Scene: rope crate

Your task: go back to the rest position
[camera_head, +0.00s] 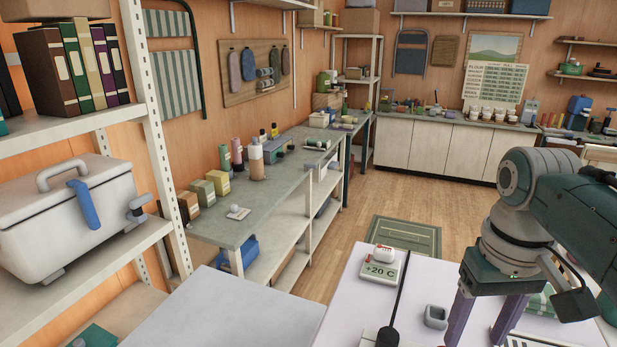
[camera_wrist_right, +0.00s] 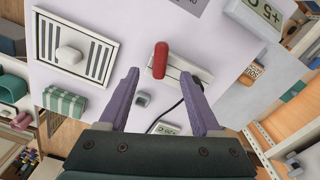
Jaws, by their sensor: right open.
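My right gripper (camera_head: 485,318) hangs over the white table (camera_head: 340,290) at the lower right of the head view, its two purple fingers pointing down and apart. In the right wrist view the gripper (camera_wrist_right: 160,76) is open, with no object held between its fingers. A red rounded piece (camera_wrist_right: 160,60) shows beyond the fingertips, by a pale flat block (camera_wrist_right: 182,72) on the table. My left gripper is not in view.
A +20 C sign block (camera_head: 380,268), a small grey hollow block (camera_head: 436,317) and a black cord (camera_head: 403,270) are on the table. A striped tray (camera_wrist_right: 103,57) and a green striped box (camera_wrist_right: 64,103) lie near the gripper. A shelf with a cooler (camera_head: 70,215) stands left.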

